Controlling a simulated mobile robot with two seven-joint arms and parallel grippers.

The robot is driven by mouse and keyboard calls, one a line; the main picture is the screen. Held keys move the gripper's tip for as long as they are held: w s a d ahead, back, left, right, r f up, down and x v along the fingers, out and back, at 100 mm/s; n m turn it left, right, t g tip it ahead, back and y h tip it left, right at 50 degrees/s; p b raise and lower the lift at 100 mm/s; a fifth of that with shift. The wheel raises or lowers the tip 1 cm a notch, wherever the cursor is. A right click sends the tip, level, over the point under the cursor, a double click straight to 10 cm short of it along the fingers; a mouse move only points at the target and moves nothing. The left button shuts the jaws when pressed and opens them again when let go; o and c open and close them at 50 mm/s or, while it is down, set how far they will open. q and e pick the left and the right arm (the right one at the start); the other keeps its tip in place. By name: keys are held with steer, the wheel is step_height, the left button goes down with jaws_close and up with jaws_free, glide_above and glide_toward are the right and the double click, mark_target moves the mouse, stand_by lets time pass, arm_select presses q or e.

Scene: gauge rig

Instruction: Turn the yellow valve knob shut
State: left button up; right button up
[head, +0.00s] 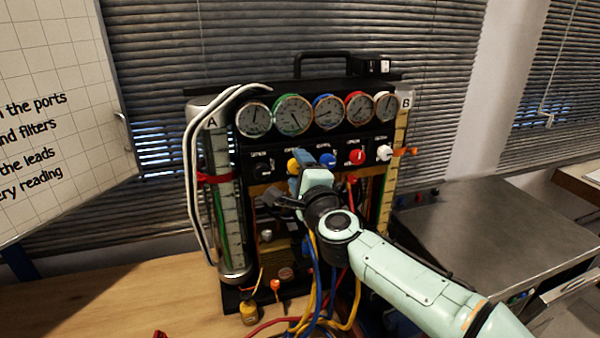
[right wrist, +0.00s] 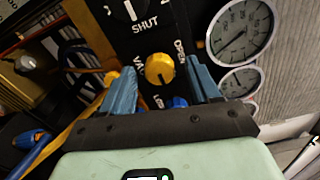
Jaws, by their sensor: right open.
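The yellow valve knob (right wrist: 160,69) shows in the right wrist view on the dark panel, between the blue fingers of my right gripper (right wrist: 163,90). The fingers are open, one on each side of the knob, with a gap to each. In the head view the yellow knob (head: 293,165) is partly hidden behind my right gripper (head: 297,178), which is in front of the panel. Part of the word OPEN shows beside the knob, and SHUT is printed higher on the panel. My left gripper is not in view.
The gauge rig has a row of round gauges (head: 292,115) above blue, red and white knobs (head: 384,153). A clear tube (head: 222,200) stands at its left. Coloured hoses (head: 318,290) hang below. A whiteboard (head: 55,110) is at left, a grey table (head: 490,225) at right.

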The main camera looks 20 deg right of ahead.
steer(key=shift+s, duration=0.15)
steer(key=s+b, duration=0.1)
steer(key=s, duration=1.2)
steer(key=shift+d, duration=0.25)
